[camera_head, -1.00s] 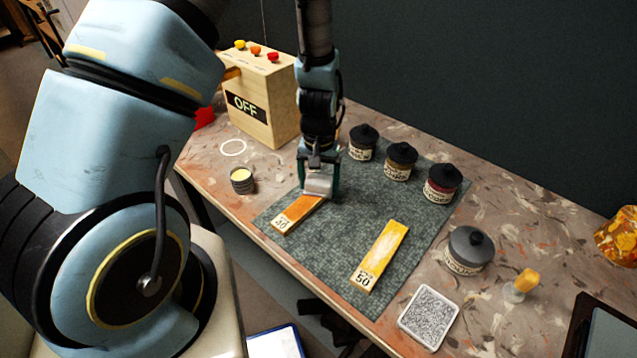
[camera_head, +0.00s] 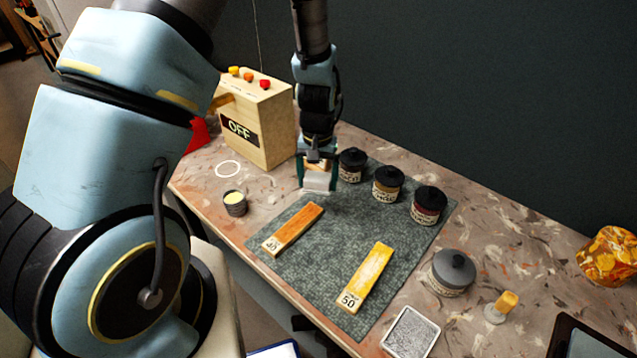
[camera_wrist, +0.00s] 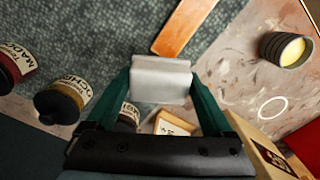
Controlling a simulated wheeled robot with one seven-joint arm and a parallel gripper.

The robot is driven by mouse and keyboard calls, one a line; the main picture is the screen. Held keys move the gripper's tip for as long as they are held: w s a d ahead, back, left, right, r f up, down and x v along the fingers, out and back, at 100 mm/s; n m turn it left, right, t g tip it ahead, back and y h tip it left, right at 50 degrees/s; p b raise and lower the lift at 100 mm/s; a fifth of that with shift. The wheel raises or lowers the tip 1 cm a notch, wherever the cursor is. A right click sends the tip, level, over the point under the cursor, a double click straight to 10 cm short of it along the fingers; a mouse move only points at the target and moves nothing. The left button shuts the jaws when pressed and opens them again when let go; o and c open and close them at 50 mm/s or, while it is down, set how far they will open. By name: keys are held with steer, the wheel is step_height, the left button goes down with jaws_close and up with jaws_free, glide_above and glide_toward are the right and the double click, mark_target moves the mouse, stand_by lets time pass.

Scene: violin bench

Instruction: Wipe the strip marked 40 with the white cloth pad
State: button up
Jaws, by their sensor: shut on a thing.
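My gripper (camera_head: 318,178) is shut on the white cloth pad (camera_head: 317,184), which also shows between the fingers in the wrist view (camera_wrist: 160,80). The pad is beyond the far end of the strip marked 40 (camera_head: 297,224), apart from it and seemingly raised. That strip is an even orange-brown and lies on the grey-green mat (camera_head: 310,262). Part of it shows in the wrist view (camera_wrist: 187,24), its label out of frame. The strip marked 50 (camera_head: 368,270), yellow with pale streaks, lies to its right.
Dark-lidded jars (camera_head: 388,184) stand along the mat's far edge. A box marked OFF (camera_head: 262,120) stands left of my gripper, with a small open tin (camera_head: 235,203) nearer. A grey-lidded jar (camera_head: 452,272) and a square grey-topped tray (camera_head: 411,333) lie right. A labelled wooden thing (camera_wrist: 172,125) is close by my gripper.

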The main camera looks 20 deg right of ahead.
step_height(320, 180, up, 2)
steer(key=shift+p, duration=0.45)
steer(key=shift+a, duration=0.1)
stand_by(0.3)
